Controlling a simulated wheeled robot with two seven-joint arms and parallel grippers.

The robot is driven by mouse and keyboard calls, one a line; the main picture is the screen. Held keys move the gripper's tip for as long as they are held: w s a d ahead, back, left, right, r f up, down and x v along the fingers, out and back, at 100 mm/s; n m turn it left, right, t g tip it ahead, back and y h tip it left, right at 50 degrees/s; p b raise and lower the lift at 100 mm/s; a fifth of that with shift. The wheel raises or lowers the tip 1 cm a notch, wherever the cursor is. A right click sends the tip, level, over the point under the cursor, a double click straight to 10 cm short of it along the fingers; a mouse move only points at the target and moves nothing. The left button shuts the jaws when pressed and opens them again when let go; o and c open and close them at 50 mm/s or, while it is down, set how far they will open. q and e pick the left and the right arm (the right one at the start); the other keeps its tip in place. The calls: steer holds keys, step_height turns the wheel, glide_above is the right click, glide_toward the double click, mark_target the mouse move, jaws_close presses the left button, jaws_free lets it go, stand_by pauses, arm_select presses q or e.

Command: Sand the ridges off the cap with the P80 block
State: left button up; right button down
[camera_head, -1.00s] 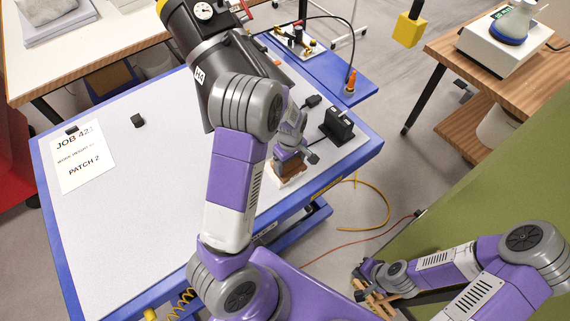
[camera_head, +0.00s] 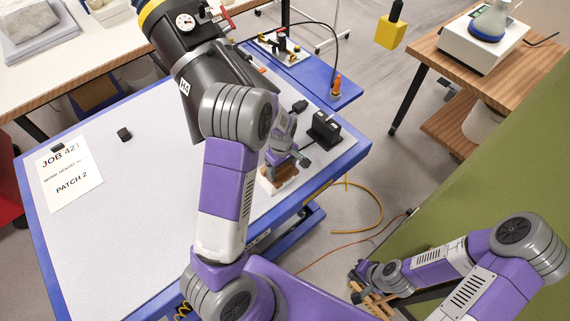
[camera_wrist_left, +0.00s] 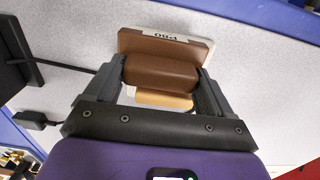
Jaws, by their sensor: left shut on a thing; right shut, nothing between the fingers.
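My left gripper (camera_head: 283,163) is low over the right part of the pale-topped blue table (camera_head: 115,240). In the left wrist view its fingers (camera_wrist_left: 163,85) are shut on the brown grip of the P80 block (camera_wrist_left: 165,48), whose label reads upside down. In the head view the brown block (camera_head: 284,178) shows under the fingers, close above a white piece (camera_head: 268,187); whether they touch I cannot tell. My right gripper (camera_head: 366,283) is shut and empty at the lower right, away from the table. I cannot make out the cap or its ridges for certain.
A large black cylinder marked H4 (camera_head: 184,87) with a gauge overhangs the table behind my left arm. A black box (camera_head: 325,130) stands right of the gripper. The table's middle-left is clear.

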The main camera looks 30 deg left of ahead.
arm_select(q)
steer(key=shift+s+a, duration=0.3)
steer(key=shift+s, duration=0.4)
steer(key=shift+s+a, duration=0.3)
steer(key=shift+s, duration=0.4)
steer(key=shift+s+a, duration=0.3)
steer(key=shift+s, duration=0.4)
step_height(320, 180, up, 7)
steer(key=p, duration=0.6)
steer(key=shift+p, duration=0.3)
